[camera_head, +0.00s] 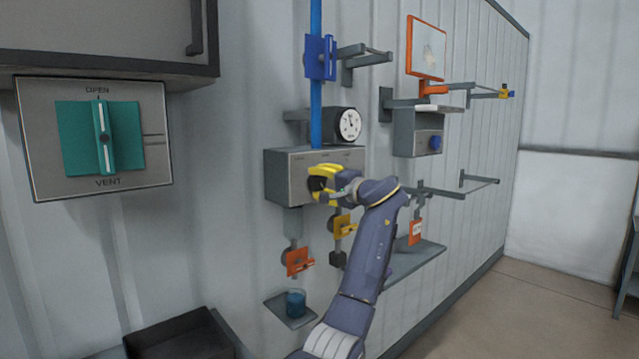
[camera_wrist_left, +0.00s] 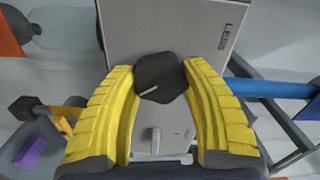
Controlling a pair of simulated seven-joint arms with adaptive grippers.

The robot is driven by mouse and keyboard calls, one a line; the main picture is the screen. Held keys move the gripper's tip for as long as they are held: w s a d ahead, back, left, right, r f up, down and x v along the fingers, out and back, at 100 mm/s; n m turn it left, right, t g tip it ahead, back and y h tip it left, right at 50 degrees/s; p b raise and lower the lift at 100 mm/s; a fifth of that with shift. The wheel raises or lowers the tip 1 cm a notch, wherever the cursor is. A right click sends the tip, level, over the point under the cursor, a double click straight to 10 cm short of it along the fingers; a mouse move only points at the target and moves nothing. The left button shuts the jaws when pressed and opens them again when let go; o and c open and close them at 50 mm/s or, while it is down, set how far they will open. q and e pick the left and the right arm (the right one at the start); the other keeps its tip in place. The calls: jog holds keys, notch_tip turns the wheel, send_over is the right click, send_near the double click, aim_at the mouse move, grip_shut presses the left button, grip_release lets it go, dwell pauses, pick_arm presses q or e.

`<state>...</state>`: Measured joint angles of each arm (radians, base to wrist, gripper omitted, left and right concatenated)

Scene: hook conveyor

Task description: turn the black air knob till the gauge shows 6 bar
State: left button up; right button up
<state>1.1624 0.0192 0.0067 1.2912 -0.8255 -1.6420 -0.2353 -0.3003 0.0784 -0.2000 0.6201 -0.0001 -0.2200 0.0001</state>
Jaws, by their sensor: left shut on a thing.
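The black air knob (camera_wrist_left: 159,78) sits on the front of a grey box (camera_head: 344,162) on the wall. In the left wrist view it has a short white pointer line towards its left edge. My left gripper (camera_head: 322,183), with yellow fingers, is shut around the knob; the fingertips touch its two sides in the left wrist view (camera_wrist_left: 158,76). In the head view the gripper covers most of the knob. The round white gauge (camera_head: 350,124) is above the box; its reading is too small to tell. My right gripper is not in view.
A blue pipe (camera_head: 316,90) runs up from the box. An orange valve handle (camera_head: 297,262) and a yellow one (camera_head: 343,225) hang below it. A blue cup (camera_head: 296,302) stands on a small shelf. A teal OPEN/VENT switch (camera_head: 127,136) is at the left.

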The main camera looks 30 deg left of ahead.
pick_arm(q)
jog(key=m, duration=0.5)
jog(key=shift+a+r, duration=0.1)
jog(key=shift+r, duration=0.05)
jog(key=m, duration=0.6)
jog(key=shift+r, duration=0.1)
dwell(0.3)
jog(key=o, duration=1.3)
jog(key=shift+f, duration=0.2)
jog(key=v, duration=1.2)
